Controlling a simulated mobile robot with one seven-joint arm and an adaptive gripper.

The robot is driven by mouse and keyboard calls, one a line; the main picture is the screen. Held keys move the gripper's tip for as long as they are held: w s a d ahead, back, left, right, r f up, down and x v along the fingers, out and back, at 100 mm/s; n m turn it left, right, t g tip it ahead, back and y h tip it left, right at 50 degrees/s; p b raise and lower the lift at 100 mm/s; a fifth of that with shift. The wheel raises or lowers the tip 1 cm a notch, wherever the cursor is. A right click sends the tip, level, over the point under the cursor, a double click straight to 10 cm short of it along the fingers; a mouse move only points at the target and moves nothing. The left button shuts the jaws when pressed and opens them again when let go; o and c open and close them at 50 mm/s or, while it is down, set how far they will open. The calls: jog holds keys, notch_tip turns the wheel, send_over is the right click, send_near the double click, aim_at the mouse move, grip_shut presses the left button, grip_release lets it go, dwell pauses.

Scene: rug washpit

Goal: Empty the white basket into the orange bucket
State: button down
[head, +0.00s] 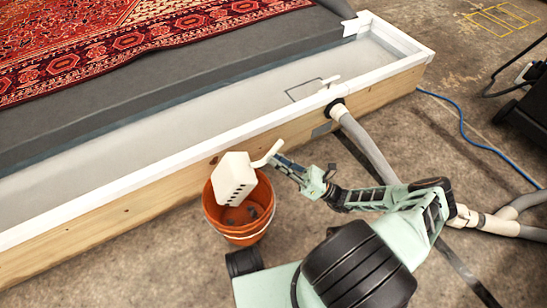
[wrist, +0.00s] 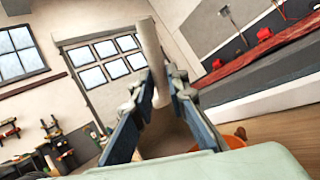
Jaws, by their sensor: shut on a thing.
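The white basket (head: 234,178) is tilted over the orange bucket (head: 238,230), above its mouth. Its holed side faces the camera, and its inside is hidden. Several dark lumps (head: 240,214) lie in the bucket. My gripper (head: 276,159) is shut on the basket's white handle (head: 265,155), up and to the right of the bucket. In the wrist view the pale handle (wrist: 150,50) stands between the two blue fingers (wrist: 160,92). A bit of the orange bucket (wrist: 234,141) shows low at the right there.
The wash pit's white rim (head: 130,182) and wooden side run close behind the bucket. A red patterned rug (head: 120,40) lies beyond. A grey hose (head: 370,150) and blue cable (head: 462,125) cross the floor at right. Floor (head: 130,265) left of the bucket is clear.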

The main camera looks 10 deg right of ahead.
jog(key=shift+d+f, duration=0.1)
jog(key=shift+f, duration=0.05)
dwell(1.9)
dwell(0.6)
